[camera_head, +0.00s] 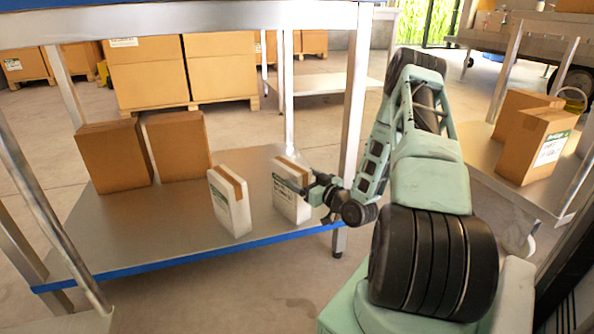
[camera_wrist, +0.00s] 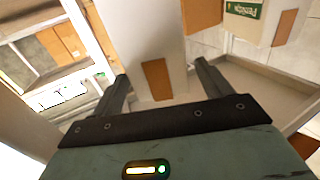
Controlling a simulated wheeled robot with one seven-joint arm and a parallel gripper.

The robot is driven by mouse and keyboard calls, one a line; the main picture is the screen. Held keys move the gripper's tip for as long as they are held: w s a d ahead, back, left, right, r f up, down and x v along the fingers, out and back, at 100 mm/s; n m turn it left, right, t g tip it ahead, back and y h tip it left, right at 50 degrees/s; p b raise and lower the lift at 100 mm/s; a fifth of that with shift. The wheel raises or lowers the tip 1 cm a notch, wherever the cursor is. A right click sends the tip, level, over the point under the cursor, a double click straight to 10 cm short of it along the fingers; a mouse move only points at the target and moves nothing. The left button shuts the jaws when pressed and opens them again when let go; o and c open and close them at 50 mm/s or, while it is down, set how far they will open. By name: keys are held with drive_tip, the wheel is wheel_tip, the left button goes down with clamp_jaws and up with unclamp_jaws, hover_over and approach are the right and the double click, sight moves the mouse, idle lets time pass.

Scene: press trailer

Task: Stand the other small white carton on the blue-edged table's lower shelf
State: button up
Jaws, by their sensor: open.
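Two small white cartons with brown tape stand upright on the lower shelf (camera_head: 150,235) of the blue-edged table in the head view. The left carton (camera_head: 222,205) is nearer the shelf's middle. The right carton (camera_head: 287,203) is beside my gripper (camera_head: 318,190), with a gap between the two cartons. In the wrist view, a white carton (camera_wrist: 135,35) with a brown patch lies between the two spread fingers of my gripper (camera_wrist: 165,87). The fingers are open. Whether they touch the carton cannot be told. The right carton's far side is hidden.
Two brown boxes (camera_head: 112,157) (camera_head: 178,146) stand at the shelf's back left. A table leg (camera_head: 352,125) rises close by my arm, and the tabletop (camera_head: 180,22) is overhead. A cart (camera_head: 480,150) with brown boxes is at the right. Bare shelf lies at the front left.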

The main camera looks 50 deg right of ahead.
drive_tip(key=s+a+p, duration=0.1)
drive_tip(key=s+p, duration=0.1)
drive_tip(key=s, duration=0.6)
drive_tip(key=shift+a+p, duration=0.15)
drive_tip(key=shift+p, duration=0.25)
